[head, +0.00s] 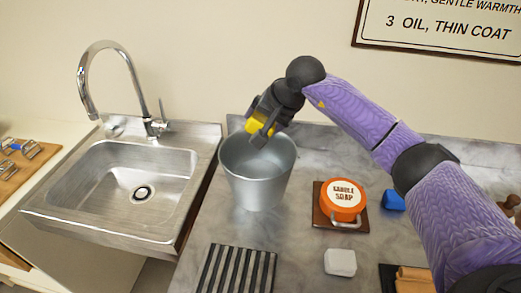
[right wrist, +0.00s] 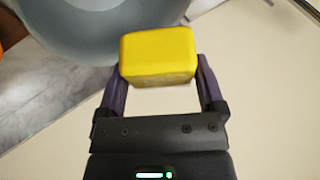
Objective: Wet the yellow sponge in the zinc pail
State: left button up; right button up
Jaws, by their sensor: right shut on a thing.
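The yellow sponge (head: 261,122) is held between the fingers of my right gripper (head: 265,116). In the right wrist view the sponge (right wrist: 158,54) sits between both fingertips, with the pail's grey rim behind it. The zinc pail (head: 256,182) stands upright on the grey counter, right of the sink. In the head view the sponge shows at the pail's far rim, over its mouth; I cannot tell its exact height. The inside of the pail is partly visible, and I cannot make out water. My left gripper is not in view.
A steel sink (head: 136,180) with a tall faucet (head: 120,85) is at the left. A sign (head: 445,28) hangs on the wall.

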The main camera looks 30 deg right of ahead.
aim_at(265, 119)
dwell(0.3)
notch_tip(265, 119, up, 4)
jog(key=p, duration=0.3)
jog(key=shift+r, duration=0.15)
dwell(0.5)
